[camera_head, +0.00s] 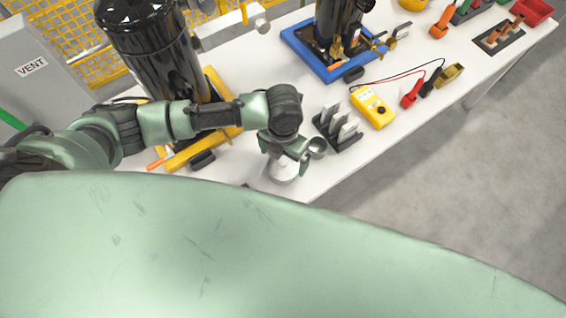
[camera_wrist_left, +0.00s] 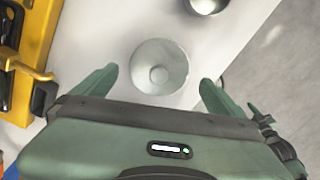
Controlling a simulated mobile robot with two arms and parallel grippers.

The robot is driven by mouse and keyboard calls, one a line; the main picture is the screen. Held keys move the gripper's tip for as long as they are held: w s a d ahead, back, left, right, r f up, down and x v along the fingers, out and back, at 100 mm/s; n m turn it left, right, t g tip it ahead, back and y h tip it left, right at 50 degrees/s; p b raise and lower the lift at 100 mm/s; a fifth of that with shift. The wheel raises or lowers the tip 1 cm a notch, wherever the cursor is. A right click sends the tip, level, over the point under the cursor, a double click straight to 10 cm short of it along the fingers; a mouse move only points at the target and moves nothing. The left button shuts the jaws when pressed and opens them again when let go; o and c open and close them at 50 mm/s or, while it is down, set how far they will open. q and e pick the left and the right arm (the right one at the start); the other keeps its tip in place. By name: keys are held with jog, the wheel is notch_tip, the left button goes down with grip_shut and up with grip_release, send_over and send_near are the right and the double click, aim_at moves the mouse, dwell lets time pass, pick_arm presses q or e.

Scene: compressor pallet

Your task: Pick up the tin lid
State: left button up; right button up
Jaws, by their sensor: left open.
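The tin lid (camera_wrist_left: 159,68) appears as a round, pale grey disc with a small raised knob at its middle. In the wrist view it lies between and just beyond the two green fingers of my left gripper (camera_wrist_left: 158,84), with a gap on each side. In the head view the lid (camera_head: 283,174) is on the white table near its front edge, partly hidden by my left gripper (camera_head: 285,160), which is above it, open and empty. My right gripper is not in view.
A small metal cup (camera_head: 317,149) stands close to the right of the gripper; it also shows in the wrist view (camera_wrist_left: 206,4). A dark rack with pale plates (camera_head: 340,130) and a yellow meter (camera_head: 372,108) are farther right. A black compressor (camera_head: 160,60) stands behind my left arm.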

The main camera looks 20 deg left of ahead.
aim_at(283, 162)
pick_arm(q)
jog(key=shift+a+f, duration=0.1)
jog(key=shift+f, duration=1.4)
jog(key=c, duration=1.3)
jog(key=shift+r, duration=0.1)
